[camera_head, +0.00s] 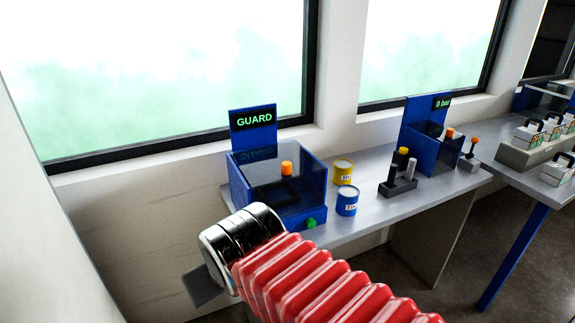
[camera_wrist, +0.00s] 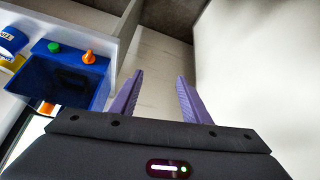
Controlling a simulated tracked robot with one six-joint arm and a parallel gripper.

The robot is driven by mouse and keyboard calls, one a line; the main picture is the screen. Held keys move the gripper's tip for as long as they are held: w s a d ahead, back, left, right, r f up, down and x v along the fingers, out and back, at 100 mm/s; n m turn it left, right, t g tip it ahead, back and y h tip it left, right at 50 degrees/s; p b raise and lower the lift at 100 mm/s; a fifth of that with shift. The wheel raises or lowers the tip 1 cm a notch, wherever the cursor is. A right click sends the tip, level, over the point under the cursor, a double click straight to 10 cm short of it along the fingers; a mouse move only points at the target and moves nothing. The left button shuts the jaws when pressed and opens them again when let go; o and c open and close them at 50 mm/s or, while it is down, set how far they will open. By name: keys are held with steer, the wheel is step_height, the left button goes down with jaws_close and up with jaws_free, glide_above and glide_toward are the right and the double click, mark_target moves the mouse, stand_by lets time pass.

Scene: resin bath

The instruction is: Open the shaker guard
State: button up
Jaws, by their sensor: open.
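The shaker is a blue box (camera_head: 236,188) on the grey bench, with a sign reading GUARD (camera_head: 254,119) at its back. Dark see-through guard panels (camera_head: 310,180) enclose it. An orange-topped item (camera_head: 286,168) shows through them. A green button (camera_head: 311,223) is low on its front. In the wrist view the box (camera_wrist: 70,85) is at the left, with the green button (camera_wrist: 54,47) and an orange knob (camera_wrist: 89,57) on its edge. My gripper (camera_wrist: 160,76) is open and empty, to the right of the box there. My arm hides the fingers in the head view.
A yellow tin (camera_head: 343,174) and a blue tin (camera_head: 347,202) stand right of the shaker. Beyond are a black holder (camera_head: 398,187) and a second blue machine reading 0 bar (camera_head: 441,103). A pale wall lies behind the bench (camera_head: 350,222).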

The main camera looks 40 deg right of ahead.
steer(key=w+d+r+t+h, duration=0.2)
steer(key=w+d, duration=0.3)
steer(key=d, duration=0.5)
steer(key=w+d+r+m+t+h, duration=0.1)
steer(key=w+d+t, duration=0.3)
steer(key=d, duration=0.6)
steer(key=w+d+r+t+h, duration=0.15)
steer(key=w+d, duration=0.35)
steer(key=d, duration=0.5)
steer(key=n+t+y, duration=0.1)
steer(key=t+y, duration=0.3)
steer(key=y, duration=0.1)
glide_toward(290, 167)
steer(key=shift+s, duration=1.2)
steer(key=shift+w, duration=0.1)
steer(key=w, duration=1.3)
steer(key=shift+w+d, duration=0.1)
steer(key=shift+w, duration=0.25)
